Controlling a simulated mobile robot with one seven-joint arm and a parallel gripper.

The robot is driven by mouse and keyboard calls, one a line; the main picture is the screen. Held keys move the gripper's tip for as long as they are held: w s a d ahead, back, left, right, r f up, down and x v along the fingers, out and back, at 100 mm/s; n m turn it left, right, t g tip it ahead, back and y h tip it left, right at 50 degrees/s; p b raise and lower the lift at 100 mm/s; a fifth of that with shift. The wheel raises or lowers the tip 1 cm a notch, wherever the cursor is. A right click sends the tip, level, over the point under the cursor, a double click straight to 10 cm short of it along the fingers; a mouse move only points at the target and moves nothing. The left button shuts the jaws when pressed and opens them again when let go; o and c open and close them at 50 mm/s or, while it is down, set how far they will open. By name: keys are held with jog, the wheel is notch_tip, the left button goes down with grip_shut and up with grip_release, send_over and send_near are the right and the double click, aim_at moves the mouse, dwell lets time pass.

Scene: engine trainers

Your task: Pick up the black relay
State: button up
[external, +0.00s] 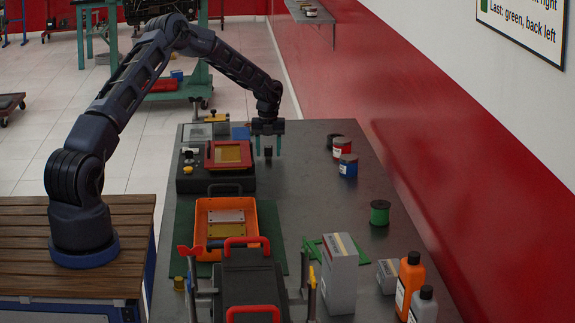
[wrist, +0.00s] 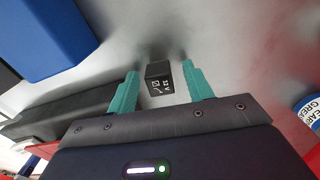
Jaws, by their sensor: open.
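The black relay (wrist: 158,78) is a small dark block with white markings, "12 V" among them, on the grey table. In the wrist view it sits between the two teal fingers of my gripper (wrist: 160,85), with a gap on each side. In the external view my gripper (external: 268,145) points down over the table, and the relay (external: 268,152) shows as a small dark shape between the fingertips. My gripper is open and does not grip the relay.
A black device with a red frame (external: 208,158) stands just left of my gripper. A blue block (external: 240,133) lies behind it. Red and blue jars (external: 348,166) and a green spool (external: 380,212) stand to the right. An orange tray (external: 262,209) is in front.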

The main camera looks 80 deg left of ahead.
jog(key=shift+f, duration=0.1)
jog(key=c, duration=1.1)
jog(key=shift+o, duration=0.2)
